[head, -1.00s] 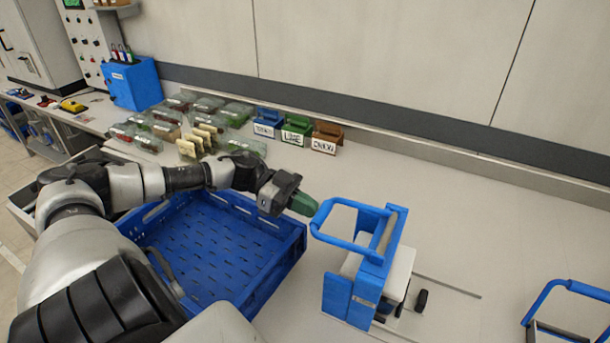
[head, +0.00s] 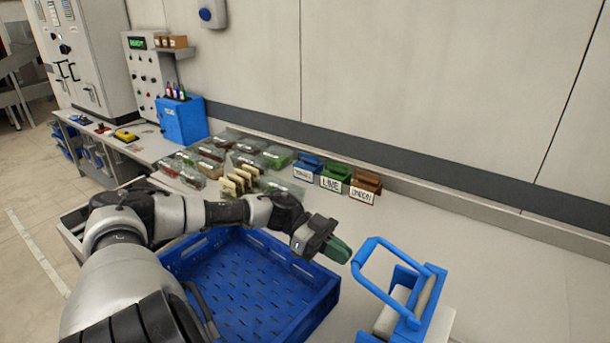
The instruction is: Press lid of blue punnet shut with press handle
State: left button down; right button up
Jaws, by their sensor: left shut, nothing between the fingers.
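The press (head: 433,292) stands at the lower right of the head view, cut off by the bottom edge. It is a blue frame with a pale block inside. Its blue loop-shaped press handle (head: 358,263) is raised and reaches out to the left. My left gripper (head: 338,251), with green fingers, is shut and empty just left of the handle's end; I cannot tell whether they touch. I cannot make out the blue punnet or its lid; the press's lower part is out of frame. My right gripper is not in view.
An empty blue crate (head: 325,292) lies under my left arm. Several clear punnets (head: 275,157) and labelled blue, green and brown holders (head: 367,184) stand by the wall. A blue box (head: 184,122) stands farther left. The counter right of the holders is clear.

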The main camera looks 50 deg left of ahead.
pick_arm(q)
jog(key=r+b+v, duration=0.1)
jog(key=v, duration=1)
jog(key=shift+s+b, duration=0.15)
jog(key=shift+b, duration=0.15)
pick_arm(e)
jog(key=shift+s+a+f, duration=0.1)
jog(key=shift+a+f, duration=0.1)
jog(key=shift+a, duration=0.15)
pick_arm(q)
jog(key=shift+r, duration=0.1)
